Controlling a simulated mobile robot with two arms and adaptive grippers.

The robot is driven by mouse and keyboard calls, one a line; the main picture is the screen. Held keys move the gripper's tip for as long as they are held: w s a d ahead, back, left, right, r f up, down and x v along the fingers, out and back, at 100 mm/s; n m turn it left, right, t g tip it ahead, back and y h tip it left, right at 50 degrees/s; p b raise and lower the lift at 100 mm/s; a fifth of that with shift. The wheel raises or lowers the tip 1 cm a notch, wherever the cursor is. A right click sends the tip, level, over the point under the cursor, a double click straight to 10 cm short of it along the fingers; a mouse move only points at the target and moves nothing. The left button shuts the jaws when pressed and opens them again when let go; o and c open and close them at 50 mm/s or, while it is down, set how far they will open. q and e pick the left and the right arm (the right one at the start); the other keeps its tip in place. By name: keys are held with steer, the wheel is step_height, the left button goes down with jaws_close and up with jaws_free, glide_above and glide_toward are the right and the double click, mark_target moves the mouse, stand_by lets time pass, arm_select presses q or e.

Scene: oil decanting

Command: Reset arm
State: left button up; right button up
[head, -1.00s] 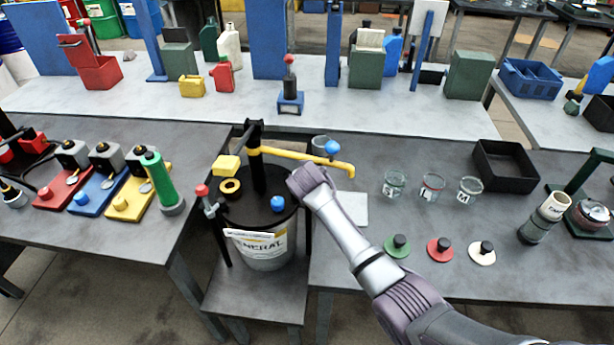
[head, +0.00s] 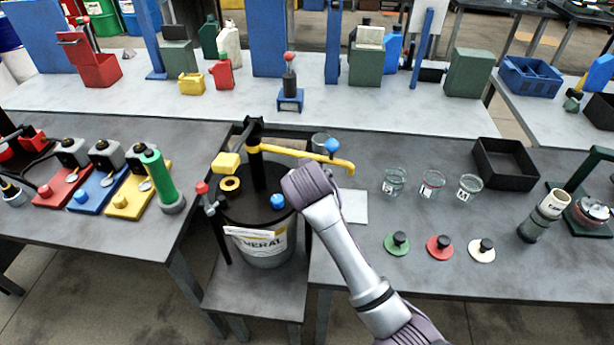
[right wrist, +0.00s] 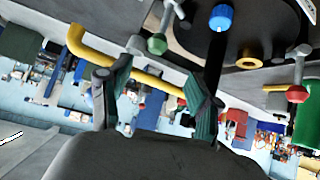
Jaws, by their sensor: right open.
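In the head view my right arm reaches in from the lower right, its purple wrist beside the oil drum (head: 265,245) with the "GENERAL" label. The gripper itself is hidden behind the wrist there. In the right wrist view my right gripper (right wrist: 158,88) has its two dark green fingers wide apart. The yellow pump pipe (right wrist: 135,72) passes across the view beyond and between the fingers; I cannot tell whether they touch it. In the head view the pipe (head: 300,153) runs right from the black pump on the drum lid. My left gripper is not in view.
Glass beakers (head: 432,184) and green, red and white lidded discs (head: 440,246) stand on the right table. A black tray (head: 505,163) lies behind them. The left table holds red, blue and yellow stands (head: 97,192) and a green cylinder (head: 160,180).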

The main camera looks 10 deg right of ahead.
stand_by(0.3)
steer(key=s+d+f+g, duration=0.1)
steer(key=s+d+f, duration=0.1)
steer(key=s, duration=0.3)
steer(key=s+d+f+g, duration=0.1)
steer(key=s+d+f, duration=0.1)
steer(key=s+f, duration=0.3)
steer(key=s+d+f+g+y, duration=0.1)
steer(key=s+d+f, duration=0.1)
steer(key=s, duration=0.5)
steer(key=shift+d+f+n, duration=0.25)
steer(key=shift+f+n, duration=0.15)
steer(key=shift+f, duration=0.25)
steer(key=s+d+n+g, duration=0.1)
steer(key=s+d+g, duration=0.1)
steer(key=s, duration=0.8)
steer(key=s+d+n+g, duration=0.1)
steer(key=s+d, duration=0.2)
steer(key=s, duration=0.6)
step_height(320, 180, down, 30)
steer(key=s+g+b, duration=0.1)
steer(key=s+b, duration=0.1)
steer(key=s+d+f+g+b, duration=0.1)
steer(key=s+d+f+b, duration=0.1)
steer(key=s+f, duration=1.4)
steer(key=shift+s+d+f+g+y, duration=0.2)
steer(key=shift+d+f+g+y, duration=0.1)
steer(key=shift+d+f, duration=0.1)
